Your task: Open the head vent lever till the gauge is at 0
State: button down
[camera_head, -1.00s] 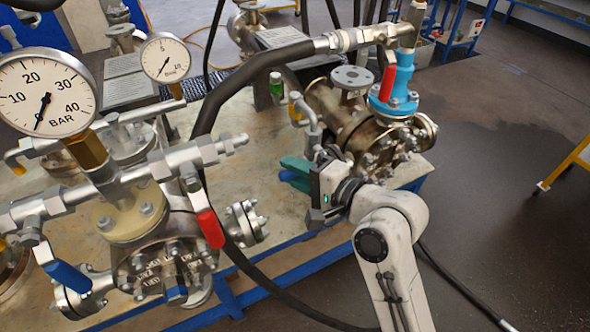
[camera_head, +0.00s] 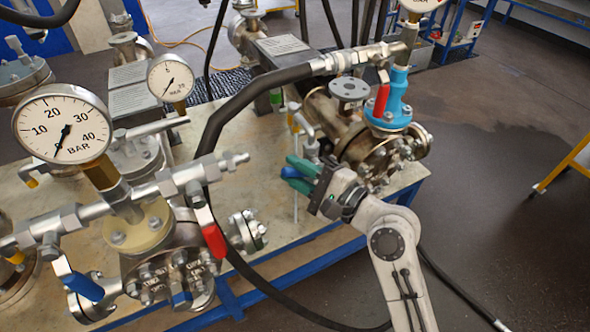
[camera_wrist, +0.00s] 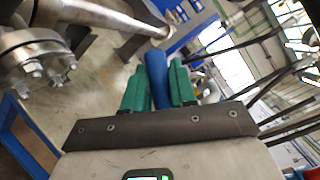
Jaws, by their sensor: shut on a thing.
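My gripper (camera_head: 288,173) has green fingers and is shut on a blue lever handle (camera_head: 291,173). It is beside the front left of the right-hand vessel (camera_head: 345,125). In the wrist view, the blue handle (camera_wrist: 158,80) stands between the two green fingers, its far end reaching past them. The joint of this lever is hidden. A gauge (camera_head: 421,3) above the right vessel is cut off at the top edge, so its needle cannot be read. The large gauge (camera_head: 62,123) on the left vessel has its needle pointing down and left, near the low end of the scale.
A red lever (camera_head: 381,100) hangs by the blue fitting on the right vessel. A black hose (camera_head: 235,92) arches across the middle. The left vessel carries a red lever (camera_head: 213,240) and another blue lever (camera_head: 85,287). A small gauge (camera_head: 171,77) stands behind. Open floor lies right.

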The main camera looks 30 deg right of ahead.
jog(key=m, duration=0.1)
jog(key=d+r+m+t+p, duration=0.1)
jog(key=m, duration=0.1)
jog(key=shift+r, duration=0.25)
jog(key=d+m+t, duration=0.1)
jog(key=m, duration=0.1)
jog(key=r+m+t, duration=0.1)
jog(key=m, duration=0.1)
jog(key=shift+d+r, duration=0.15)
jog(key=shift+d, duration=0.25)
jog(key=shift+d+r+m+t+h+p, duration=0.15)
jog(key=shift+d+m+t+h, duration=0.4)
jog(key=shift+m, duration=0.75)
jog(key=shift+d+r+m+t+h+p, duration=0.25)
jog(key=shift+d+m+h, duration=0.35)
jog(key=shift+m, duration=0.7)
jog(key=shift+d+r+m+t+h, duration=0.1)
jog(key=shift+d+m+t+h, duration=0.45)
jog(key=shift+m, duration=0.75)
jog(key=shift+d, duration=0.15)
jog(key=c, duration=1)
grip_release()
jog(key=b+v, duration=0.4)
jog(key=v, duration=0.6)
jog(key=shift+s+f, duration=0.2)
jog(key=shift+s, duration=0.15)
